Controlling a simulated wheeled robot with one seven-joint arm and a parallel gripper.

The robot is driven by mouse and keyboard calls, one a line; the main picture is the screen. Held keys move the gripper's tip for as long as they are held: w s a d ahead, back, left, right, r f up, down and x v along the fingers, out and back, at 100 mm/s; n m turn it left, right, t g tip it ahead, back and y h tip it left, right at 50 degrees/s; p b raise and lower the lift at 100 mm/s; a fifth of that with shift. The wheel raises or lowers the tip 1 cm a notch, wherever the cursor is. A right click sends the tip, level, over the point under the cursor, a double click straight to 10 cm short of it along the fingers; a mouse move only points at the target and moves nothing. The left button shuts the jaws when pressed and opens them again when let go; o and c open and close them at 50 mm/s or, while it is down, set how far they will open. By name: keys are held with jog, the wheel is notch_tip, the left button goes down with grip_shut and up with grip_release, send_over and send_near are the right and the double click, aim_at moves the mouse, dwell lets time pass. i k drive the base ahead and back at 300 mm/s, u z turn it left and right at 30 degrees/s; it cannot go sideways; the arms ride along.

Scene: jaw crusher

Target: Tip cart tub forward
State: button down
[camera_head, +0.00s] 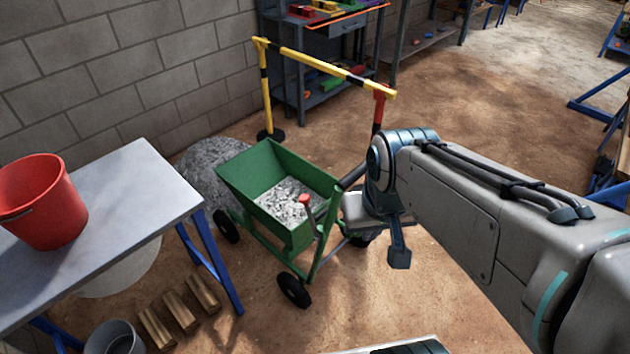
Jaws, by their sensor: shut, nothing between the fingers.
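The cart's green tub (262,172) stands in the middle of the view, upright and level on its frame. Grey crushed stone (290,200) lies in it. A lever with a red knob (304,199) rises at the tub's near side. The cart rests on black wheels (293,290). A dark bar (352,176) at the cart's right end is partly hidden by my arm. My gripper (398,258) hangs just right of the cart, pointing down, shut and empty. I cannot tell whether it touches the cart.
A grey heap (205,165) lies behind the cart. A yellow-black barrier (315,62) stands beyond it. A table (135,215) with a red bucket (42,200) is at left; wooden blocks (180,310) and a grey pail (113,338) are below. Open floor lies at right.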

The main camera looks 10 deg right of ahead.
aim_at(269, 179)
jog(key=u, duration=0.2)
jog(key=i, duration=0.95)
jog(key=z, duration=0.05)
